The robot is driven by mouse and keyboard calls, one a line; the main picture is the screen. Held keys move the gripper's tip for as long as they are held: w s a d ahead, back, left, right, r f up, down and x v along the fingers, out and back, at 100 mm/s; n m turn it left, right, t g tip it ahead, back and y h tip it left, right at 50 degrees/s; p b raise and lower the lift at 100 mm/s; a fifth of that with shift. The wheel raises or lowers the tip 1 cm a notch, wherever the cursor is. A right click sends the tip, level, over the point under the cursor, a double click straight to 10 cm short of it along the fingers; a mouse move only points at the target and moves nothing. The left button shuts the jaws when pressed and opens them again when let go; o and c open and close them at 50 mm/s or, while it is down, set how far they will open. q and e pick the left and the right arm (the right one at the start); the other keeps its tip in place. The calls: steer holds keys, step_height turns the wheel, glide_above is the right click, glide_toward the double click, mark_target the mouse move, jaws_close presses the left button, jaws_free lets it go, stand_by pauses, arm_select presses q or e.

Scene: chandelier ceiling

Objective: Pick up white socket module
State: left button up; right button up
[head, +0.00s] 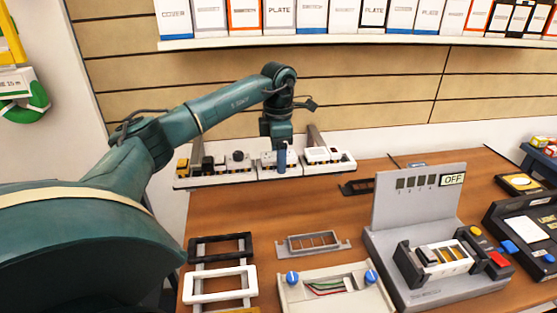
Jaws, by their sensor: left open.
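A row of small modules sits in a white tray (180,183) at the back of the wooden table. My left gripper (282,166) points down over the middle section of this tray, open. A white module (268,158), perhaps the white socket module, lies right by its fingers and is partly hidden by them. I cannot tell whether the fingers touch it. More white modules (317,154) lie in the section to the right. Black and yellowish modules (207,164) lie in the left section. My right gripper is out of view.
Black (220,256) and white frames (219,296), a metal bracket (313,244) and a wired box with blue knobs (328,288) lie in front. A grey test stand (421,201) marked OFF stands right. Boxes line a shelf (350,39) above.

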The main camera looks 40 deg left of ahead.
arm_select(q)
steer(key=shift+c, duration=0.6)
steer(key=c, duration=1)
steer(key=shift+o, duration=0.2)
step_height(320, 180, up, 10)
